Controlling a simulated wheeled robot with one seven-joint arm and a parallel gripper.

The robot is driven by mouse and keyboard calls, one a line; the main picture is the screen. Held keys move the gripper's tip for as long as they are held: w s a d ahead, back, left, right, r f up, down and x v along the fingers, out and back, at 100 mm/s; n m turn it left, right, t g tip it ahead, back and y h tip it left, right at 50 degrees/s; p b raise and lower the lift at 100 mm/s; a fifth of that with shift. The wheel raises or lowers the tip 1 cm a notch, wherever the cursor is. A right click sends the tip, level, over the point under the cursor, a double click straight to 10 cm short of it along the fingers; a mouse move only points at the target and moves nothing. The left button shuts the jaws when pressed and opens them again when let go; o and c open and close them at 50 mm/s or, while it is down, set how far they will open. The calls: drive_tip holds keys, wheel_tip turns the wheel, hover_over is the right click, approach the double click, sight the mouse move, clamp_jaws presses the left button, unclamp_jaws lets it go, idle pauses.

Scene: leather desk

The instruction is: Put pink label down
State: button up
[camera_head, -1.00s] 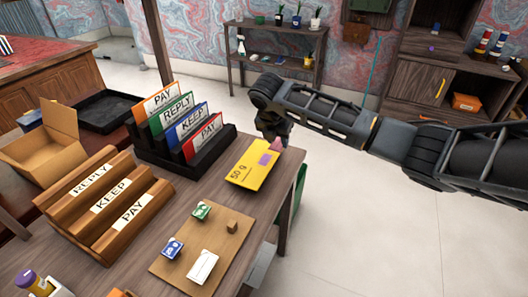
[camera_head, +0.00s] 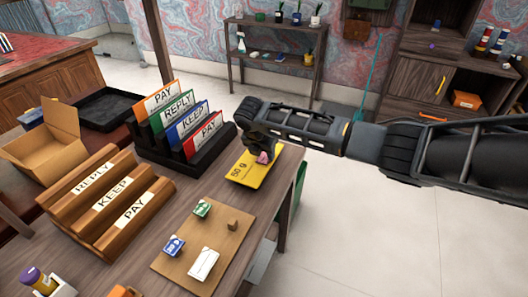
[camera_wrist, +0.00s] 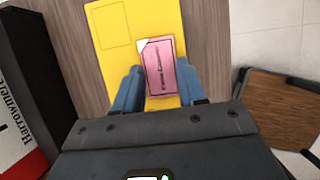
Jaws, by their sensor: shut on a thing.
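My gripper (camera_head: 262,146) points down over the yellow envelope-like piece (camera_head: 243,172), which is marked "50 g" and lies near the desk's right edge. It is shut on the pink label (camera_head: 264,157). In the wrist view the pink label (camera_wrist: 168,68) sits between my two blue-grey fingers, with small dark print and one pale corner. The yellow piece (camera_wrist: 113,25) lies under it there, with a thin outlined box at its upper left. I cannot tell whether the label touches the yellow surface. My gripper hides the far end of the yellow piece in the head view.
A black rack (camera_head: 215,152) with PAY, REPLY and KEEP dividers stands just left. A wooden stepped holder (camera_head: 70,222) is at front left. A brown board (camera_head: 224,243) with small cartons lies in front. The desk's right edge is close.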

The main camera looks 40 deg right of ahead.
drive_tip(key=shift+f, duration=0.3)
drive_tip(key=shift+s+f, duration=0.1)
drive_tip(key=shift+f, duration=0.15)
drive_tip(key=o, duration=1.1)
drive_tip(key=shift+s+a+f, duration=0.1)
drive_tip(key=shift+f, duration=0.2)
drive_tip(key=shift+r, duration=0.15)
drive_tip(key=v, duration=1.3)
drive_tip(key=shift+w+d+r, duration=0.3)
drive_tip(key=shift+d, duration=0.1)
